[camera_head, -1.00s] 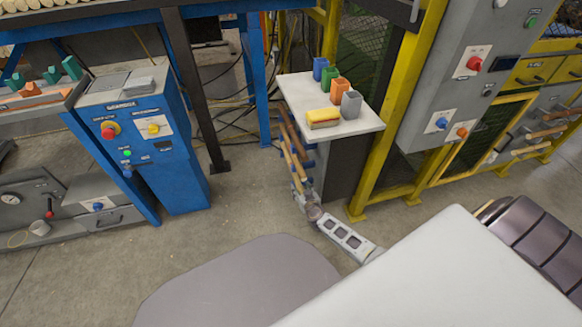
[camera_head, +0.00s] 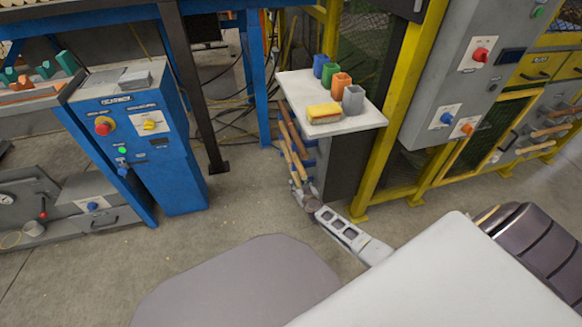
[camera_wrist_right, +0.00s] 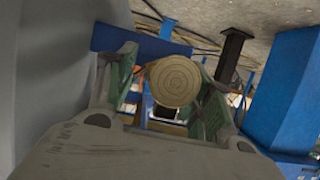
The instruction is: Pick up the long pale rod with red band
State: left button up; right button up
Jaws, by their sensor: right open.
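Several long wooden rods hang on a rack at the left side of a small white-topped stand in the head view, some pale (camera_head: 291,157) and some red-brown (camera_head: 289,123). I cannot make out a red band on any of them. My right gripper (camera_head: 301,190) is at the lower, near ends of the rods. In the right wrist view, the round pale end of one rod (camera_wrist_right: 172,80) faces the camera between the two open green-padded fingers of my right gripper (camera_wrist_right: 164,88); the rest of its length is hidden behind that end. My left gripper is out of view.
The stand's top (camera_head: 357,120) carries several coloured cups and a yellow sponge-like block (camera_head: 324,113). Blue posts and a blue control cabinet (camera_head: 150,160) stand to the left, a yellow frame (camera_head: 402,100) to the right. The floor between is clear.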

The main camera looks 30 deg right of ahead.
dwell(0.4)
grip_shut()
pick_arm(q)
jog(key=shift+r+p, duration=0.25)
jog(key=shift+p, duration=0.05)
pick_arm(e)
jog(key=shift+r, duration=0.3)
jog(key=shift+r+p, duration=0.8)
jog(key=shift+p, duration=0.1)
jog(key=shift+r+p, duration=0.45)
jog(key=shift+p, duration=0.05)
jog(key=shift+r+p, duration=0.35)
pick_arm(q)
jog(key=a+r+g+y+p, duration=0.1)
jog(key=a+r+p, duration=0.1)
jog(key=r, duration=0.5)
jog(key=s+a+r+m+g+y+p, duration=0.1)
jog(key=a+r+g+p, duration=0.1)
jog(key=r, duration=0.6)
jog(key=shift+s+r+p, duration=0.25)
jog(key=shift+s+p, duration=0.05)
jog(key=shift+p, duration=0.3)
pick_arm(e)
jog(key=s+a, duration=0.4)
jog(key=s, duration=1.3)
jog(key=shift+s, duration=0.2)
jog(key=shift+a+f, duration=0.1)
